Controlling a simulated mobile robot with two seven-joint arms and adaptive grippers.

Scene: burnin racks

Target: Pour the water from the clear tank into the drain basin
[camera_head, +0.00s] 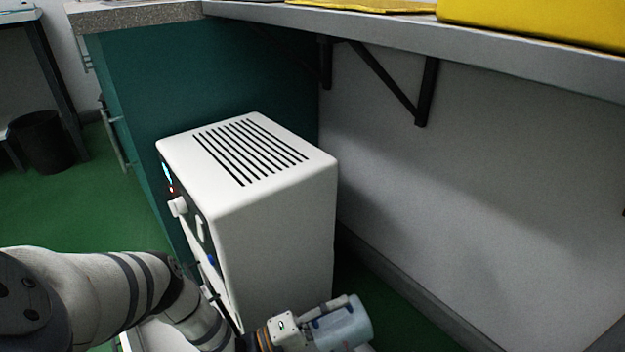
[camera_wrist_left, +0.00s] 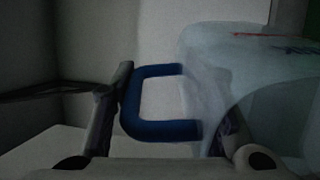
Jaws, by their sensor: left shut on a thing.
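The clear tank (camera_head: 348,325) is a pale, bluish see-through vessel at the bottom of the head view, low beside the white unit. In the left wrist view the tank (camera_wrist_left: 270,70) fills the right side, with red and blue marks and a blue handle (camera_wrist_left: 158,130). My left gripper (camera_head: 318,318) is shut on the tank, with the handle between its fingers in the left wrist view. The tank looks tipped onto its side in the head view; I cannot tell its water level. I see no drain basin and no right gripper.
A white unit (camera_head: 275,225) with a slotted top stands against a teal cabinet (camera_head: 215,75). A grey shelf (camera_head: 400,38) on black brackets overhangs the right side and carries a yellow case (camera_head: 540,22). A black bin (camera_head: 42,142) stands far left. Green floor at left is open.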

